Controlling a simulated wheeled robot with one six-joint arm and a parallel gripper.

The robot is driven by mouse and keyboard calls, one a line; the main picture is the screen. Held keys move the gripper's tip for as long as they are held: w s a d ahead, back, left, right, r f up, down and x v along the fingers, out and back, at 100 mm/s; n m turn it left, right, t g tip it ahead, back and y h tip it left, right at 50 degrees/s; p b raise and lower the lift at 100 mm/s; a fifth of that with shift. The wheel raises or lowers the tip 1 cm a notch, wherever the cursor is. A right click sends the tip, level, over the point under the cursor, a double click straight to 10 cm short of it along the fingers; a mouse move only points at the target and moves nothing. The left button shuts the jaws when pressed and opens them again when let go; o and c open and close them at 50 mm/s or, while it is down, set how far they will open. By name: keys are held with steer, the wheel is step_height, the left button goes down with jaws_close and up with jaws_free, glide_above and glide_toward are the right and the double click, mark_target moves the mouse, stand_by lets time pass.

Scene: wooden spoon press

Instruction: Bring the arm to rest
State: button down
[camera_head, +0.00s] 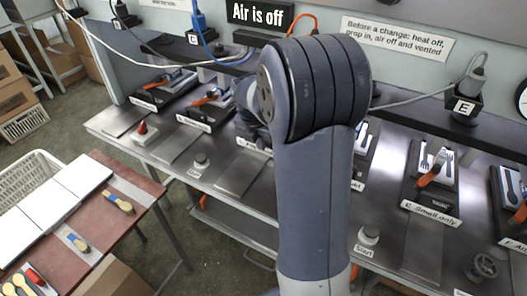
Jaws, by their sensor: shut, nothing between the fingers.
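My arm (318,160) stands large in the middle of the head view. It rises from the bottom edge and bends at a thick, banded joint near the top. Part of my far arm links (246,100) shows at the left of that joint, over the bench. My gripper is not in view; I cannot make out its fingers.
A metal bench (240,172) crosses the view with several press stations, orange-handled tools and labels. Cables and plugs hang along the back panel. Grey floor lies between.

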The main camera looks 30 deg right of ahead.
steer(key=shift+a+r, duration=0.15)
steer(key=shift+r, duration=0.5)
